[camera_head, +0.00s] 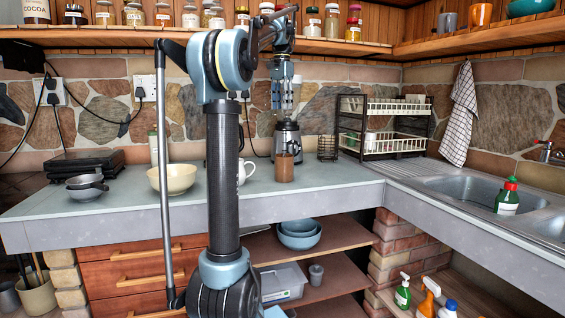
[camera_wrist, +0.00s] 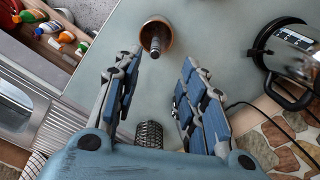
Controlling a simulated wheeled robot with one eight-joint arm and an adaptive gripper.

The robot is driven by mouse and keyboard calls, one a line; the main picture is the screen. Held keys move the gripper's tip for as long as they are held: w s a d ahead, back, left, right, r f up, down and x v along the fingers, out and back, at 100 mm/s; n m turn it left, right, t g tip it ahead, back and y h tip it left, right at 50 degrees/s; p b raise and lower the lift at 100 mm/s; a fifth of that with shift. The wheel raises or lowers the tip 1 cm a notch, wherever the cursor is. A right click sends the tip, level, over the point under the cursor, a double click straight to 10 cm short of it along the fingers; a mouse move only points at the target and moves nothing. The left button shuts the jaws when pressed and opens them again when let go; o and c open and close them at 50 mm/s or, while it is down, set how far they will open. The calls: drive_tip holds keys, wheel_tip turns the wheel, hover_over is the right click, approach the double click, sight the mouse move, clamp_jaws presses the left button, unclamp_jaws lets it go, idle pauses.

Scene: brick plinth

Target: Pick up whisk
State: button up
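No whisk can be made out for sure. A brown cup (camera_head: 284,168) stands on the counter near its front edge. In the wrist view the brown cup (camera_wrist: 146,41) has a dark, rod-like thing (camera_wrist: 156,46) standing in it; I cannot tell whether this is the whisk's handle. My gripper (camera_head: 283,100) points down above the counter, higher than the cup. In the wrist view my gripper (camera_wrist: 159,62) is open and empty, its fingers apart, with the cup beyond the fingertips.
A dark appliance with a metal top (camera_wrist: 296,50) stands close to the cup, near the wall. A wire mesh holder (camera_head: 327,147) and a dish rack (camera_head: 395,143) stand to the right. A cream bowl (camera_head: 178,178) and a white mug (camera_head: 246,170) are left. The sink is right.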

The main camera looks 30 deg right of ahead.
sight(284, 131)
drive_tip(key=f, duration=0.7)
drive_tip(key=d+f, duration=0.1)
drive_tip(key=f, duration=0.3)
drive_tip(key=shift+f, duration=0.35)
drive_tip(key=shift+d+f, duration=0.15)
drive_tip(key=shift+f, duration=2.5)
clamp_jaws()
